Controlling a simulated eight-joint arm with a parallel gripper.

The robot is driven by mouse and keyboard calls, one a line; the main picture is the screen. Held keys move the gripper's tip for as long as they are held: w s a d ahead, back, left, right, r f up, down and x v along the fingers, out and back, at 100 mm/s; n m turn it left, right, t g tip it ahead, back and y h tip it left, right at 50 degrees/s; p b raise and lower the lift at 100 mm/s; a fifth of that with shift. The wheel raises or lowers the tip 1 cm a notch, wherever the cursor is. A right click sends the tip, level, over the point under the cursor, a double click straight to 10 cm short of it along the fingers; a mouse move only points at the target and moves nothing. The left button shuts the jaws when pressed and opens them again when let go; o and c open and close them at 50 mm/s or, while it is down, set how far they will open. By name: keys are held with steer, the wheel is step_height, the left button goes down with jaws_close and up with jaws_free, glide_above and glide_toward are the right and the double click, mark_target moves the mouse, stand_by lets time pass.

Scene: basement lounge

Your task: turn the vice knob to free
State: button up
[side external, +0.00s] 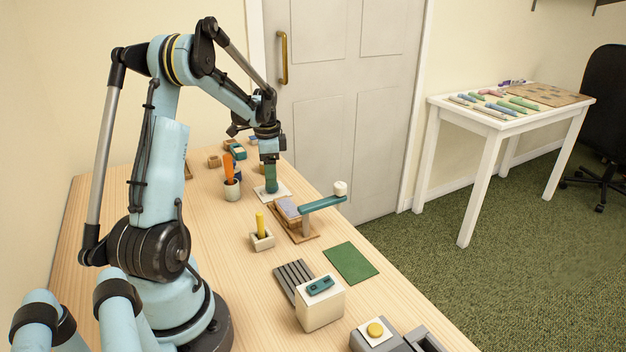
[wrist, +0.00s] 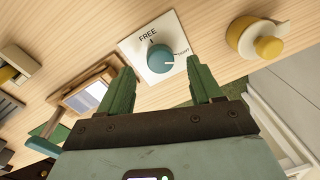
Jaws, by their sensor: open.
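The vice knob (wrist: 160,58) is a round teal dial with a white pointer mark. It sits on a white plate (wrist: 136,45) lettered FREE at the top and, in small print, what looks like TIGHT at the right. The pointer faces right, toward the TIGHT side. My gripper (wrist: 160,67) is open, with one green finger on each side of the knob in the picture; I cannot tell whether they touch it. In the side external view my gripper (side external: 271,182) points straight down over the plate (side external: 284,194), and its fingers hide the knob.
A wooden fixture (side external: 289,208) with a teal lever (side external: 322,204) stands close in front of the plate. A green mat (side external: 351,262) lies flat farther forward.

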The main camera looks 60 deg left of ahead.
steer(key=shift+a+f, duration=0.1)
steer(key=shift+f, duration=1.45)
steer(key=c, duration=1.1)
steer(key=shift+o, duration=0.2)
